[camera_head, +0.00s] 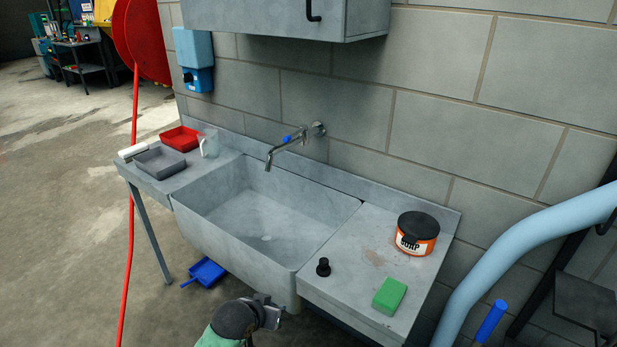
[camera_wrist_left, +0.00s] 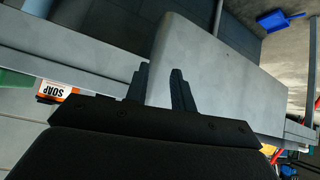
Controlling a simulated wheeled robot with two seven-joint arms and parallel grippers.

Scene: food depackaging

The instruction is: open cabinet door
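The grey wall cabinet (camera_head: 265,16) hangs at the top of the head view, cut off by the frame edge. Its black handle (camera_head: 314,10) sits on the front near the right end; the part of the door in view looks closed. My left gripper (camera_head: 270,312) is low in front of the sink, well below and apart from the cabinet. In the left wrist view its two dark fingers (camera_wrist_left: 159,88) stand apart with nothing between them. The cabinet does not show in that view. My right gripper is not in view.
The stone sink (camera_head: 240,240) with a wall tap (camera_head: 290,140) lies below the cabinet. A soap tub (camera_head: 417,234), a green sponge (camera_head: 389,295) and a black stopper (camera_head: 323,267) stand on the right counter. Trays (camera_head: 160,161) lie on the left. A blue pipe (camera_head: 500,250) is at right.

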